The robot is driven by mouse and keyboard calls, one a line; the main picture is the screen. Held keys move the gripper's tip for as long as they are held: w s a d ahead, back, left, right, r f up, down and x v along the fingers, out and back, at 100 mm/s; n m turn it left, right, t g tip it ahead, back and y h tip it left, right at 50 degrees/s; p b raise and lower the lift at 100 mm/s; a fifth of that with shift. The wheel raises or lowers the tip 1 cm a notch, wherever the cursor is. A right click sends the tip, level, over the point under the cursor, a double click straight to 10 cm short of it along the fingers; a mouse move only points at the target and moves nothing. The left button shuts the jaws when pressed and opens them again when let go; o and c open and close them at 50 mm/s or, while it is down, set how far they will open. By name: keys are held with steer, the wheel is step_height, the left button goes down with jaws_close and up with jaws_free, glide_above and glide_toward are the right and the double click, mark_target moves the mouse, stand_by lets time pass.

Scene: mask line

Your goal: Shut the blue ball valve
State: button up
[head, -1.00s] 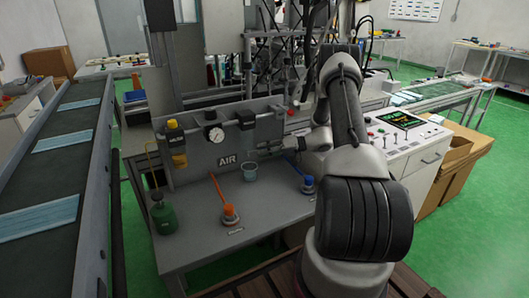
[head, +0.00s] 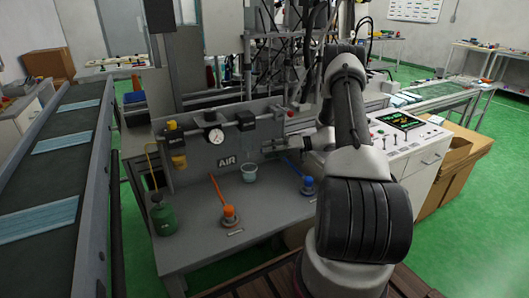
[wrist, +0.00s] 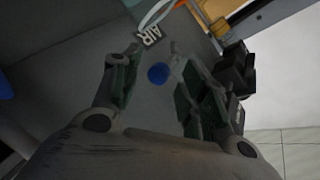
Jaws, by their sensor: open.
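The blue ball valve (head: 308,186) stands on the grey bench, in front of the AIR panel. Its blue lever (head: 291,166) slants up and left from the body. My gripper (head: 268,145) is open, in front of the panel and above and left of the lever's end; it looks empty. In the wrist view my gripper (wrist: 160,66) has its two fingers spread apart. A round blue thing shows between them, but I cannot tell whether it is part of the valve. My arm hides part of the bench's right side.
An orange-handled valve (head: 230,214) stands left of the blue one. A clear cup (head: 249,173) sits between them, near the panel. A green bottle (head: 163,217) is at the bench's left. A gauge (head: 215,135) is on the panel. The front middle of the bench is clear.

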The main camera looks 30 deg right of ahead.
steer(key=v, duration=0.5)
steer(key=shift+r, duration=0.1)
steer(key=shift+s+d+r, duration=0.15)
steer(key=shift+d+r, duration=0.05)
steer(key=c, duration=0.6)
steer(key=s+r+m+t+h, duration=0.1)
steer(key=m, duration=0.1)
steer(key=s+d+r+m+t+h, duration=0.1)
steer(key=m+h, duration=0.1)
steer(key=s+r+m+t+h, duration=0.1)
steer(key=s+m, duration=0.1)
steer(key=m, duration=0.1)
steer(key=shift+s+d+r, duration=0.1)
steer(key=shift+d+r, duration=0.1)
steer(key=shift+r, duration=0.1)
jaws_close()
steer(key=s+r+m+t+h, duration=0.1)
steer(key=s+m+h, duration=0.4)
steer(key=s+m, duration=0.1)
steer(key=w+a+f, duration=0.2)
steer(key=w, duration=0.3)
steer(key=w+a+f+m, duration=0.1)
steer(key=w+a+f, duration=0.2)
steer(key=w, duration=0.3)
